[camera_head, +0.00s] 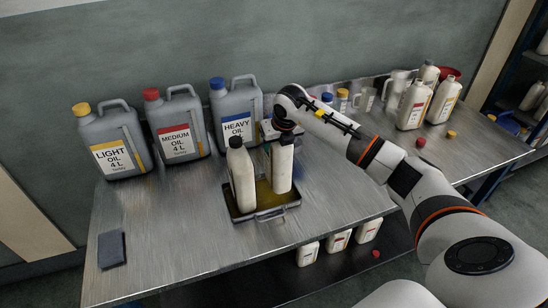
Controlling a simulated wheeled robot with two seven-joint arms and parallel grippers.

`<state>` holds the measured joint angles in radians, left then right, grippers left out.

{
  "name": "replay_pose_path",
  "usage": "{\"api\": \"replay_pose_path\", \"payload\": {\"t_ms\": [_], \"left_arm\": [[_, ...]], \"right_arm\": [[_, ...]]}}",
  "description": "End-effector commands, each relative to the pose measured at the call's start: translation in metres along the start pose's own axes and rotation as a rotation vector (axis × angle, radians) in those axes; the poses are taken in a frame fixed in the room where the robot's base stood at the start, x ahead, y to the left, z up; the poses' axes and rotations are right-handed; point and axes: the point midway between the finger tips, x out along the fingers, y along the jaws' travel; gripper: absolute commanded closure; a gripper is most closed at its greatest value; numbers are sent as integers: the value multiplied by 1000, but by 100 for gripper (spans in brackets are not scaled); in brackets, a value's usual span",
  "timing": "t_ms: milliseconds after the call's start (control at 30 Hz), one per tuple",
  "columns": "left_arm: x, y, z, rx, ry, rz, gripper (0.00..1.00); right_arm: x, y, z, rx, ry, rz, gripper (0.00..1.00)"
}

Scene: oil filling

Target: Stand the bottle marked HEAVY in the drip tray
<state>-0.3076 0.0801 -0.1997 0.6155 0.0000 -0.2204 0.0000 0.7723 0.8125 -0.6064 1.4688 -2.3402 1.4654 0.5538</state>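The drip tray (273,214) is a dark shallow tray with a handle, on the metal bench, with yellowish oil in its bottom. Two white bottles are at it: a left bottle (243,178) with a dark top stands in it, and a right bottle (281,168) is upright in or just above it. Neither bottle's marking is readable, so I cannot tell which is marked HEAVY. My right gripper (284,126) is at the top of the right bottle; its fingers are too small and dark to show whether they grip. My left gripper is out of view.
Large grey oil cans marked LIGHT (118,150), MEDIUM (178,135) and HEAVY (237,118) stand along the wall. More bottles (413,105) and measuring jugs (396,86) stand at the right. A dark cloth or pad (112,249) lies front left. Several bottles (338,240) sit on the lower shelf.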

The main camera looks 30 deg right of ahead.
Motion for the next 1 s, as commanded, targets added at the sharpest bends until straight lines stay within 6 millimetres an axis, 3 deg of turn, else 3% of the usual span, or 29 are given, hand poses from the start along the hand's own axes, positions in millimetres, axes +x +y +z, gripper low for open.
{"api": "replay_pose_path", "payload": {"t_ms": [167, 433, 733, 767, 867, 1000], "left_arm": [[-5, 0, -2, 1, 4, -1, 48], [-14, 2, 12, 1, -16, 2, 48], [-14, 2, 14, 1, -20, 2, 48], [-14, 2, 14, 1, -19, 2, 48], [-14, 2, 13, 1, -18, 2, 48], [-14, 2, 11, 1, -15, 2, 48]], "right_arm": [[10, -1, 3, 1, 6, -2, 100], [39, -1, 14, 1, 6, -3, 100], [43, -1, 16, 0, 7, -2, 100], [45, 0, 18, -1, 1, -1, 40], [45, 0, 18, -1, 1, -1, 24], [45, 0, 18, -1, 1, -1, 22]]}}
